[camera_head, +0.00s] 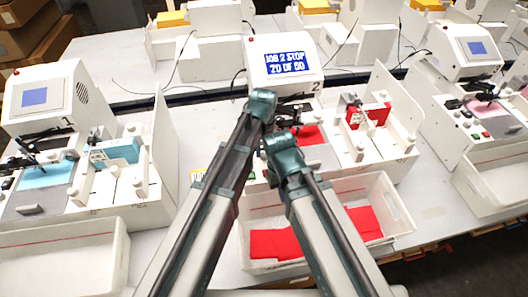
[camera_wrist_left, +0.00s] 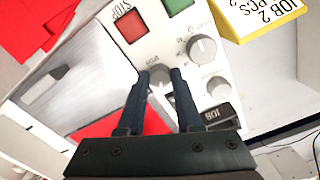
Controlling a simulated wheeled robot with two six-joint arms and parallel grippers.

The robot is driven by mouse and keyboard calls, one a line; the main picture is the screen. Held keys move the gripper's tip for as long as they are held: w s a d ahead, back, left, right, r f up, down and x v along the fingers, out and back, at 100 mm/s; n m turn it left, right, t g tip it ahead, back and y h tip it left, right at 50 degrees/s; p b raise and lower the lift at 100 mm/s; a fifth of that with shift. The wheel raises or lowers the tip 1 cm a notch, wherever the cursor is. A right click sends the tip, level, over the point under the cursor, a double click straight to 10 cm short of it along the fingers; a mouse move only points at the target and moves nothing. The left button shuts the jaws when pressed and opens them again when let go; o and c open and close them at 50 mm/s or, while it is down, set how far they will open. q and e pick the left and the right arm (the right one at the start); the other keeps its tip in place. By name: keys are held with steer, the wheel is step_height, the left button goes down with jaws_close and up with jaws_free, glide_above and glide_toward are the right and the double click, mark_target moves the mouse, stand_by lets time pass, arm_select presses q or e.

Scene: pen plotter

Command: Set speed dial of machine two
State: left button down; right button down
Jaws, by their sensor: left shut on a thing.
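Machine two (camera_head: 312,88) stands at the centre back, with a blue screen (camera_head: 286,62) that reads "JOB 2 STOP" above a second line. Its control panel is hidden behind my arms in the head view. In the left wrist view, the panel shows a small grey speed dial (camera_wrist_left: 159,75) between the fingertips of my left gripper (camera_wrist_left: 160,84), which is shut on it. A larger grey knob (camera_wrist_left: 202,49) and another small knob (camera_wrist_left: 218,87) sit to its right, apart from the fingers.
A red stop button (camera_wrist_left: 131,27) and a green button (camera_wrist_left: 176,4) are on the panel. A yellow job card (camera_wrist_left: 260,18) stands beside it. A white bin (camera_head: 402,210) with red sheets (camera_head: 272,243) is in front of machine two. Similar machines stand left and right.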

arm_select(q)
steer(key=shift+n, duration=0.3)
steer(key=n, duration=0.3)
steer(key=shift+n, duration=2.7)
steer(key=c, duration=0.6)
jaws_free()
steer(key=shift+r, duration=0.1)
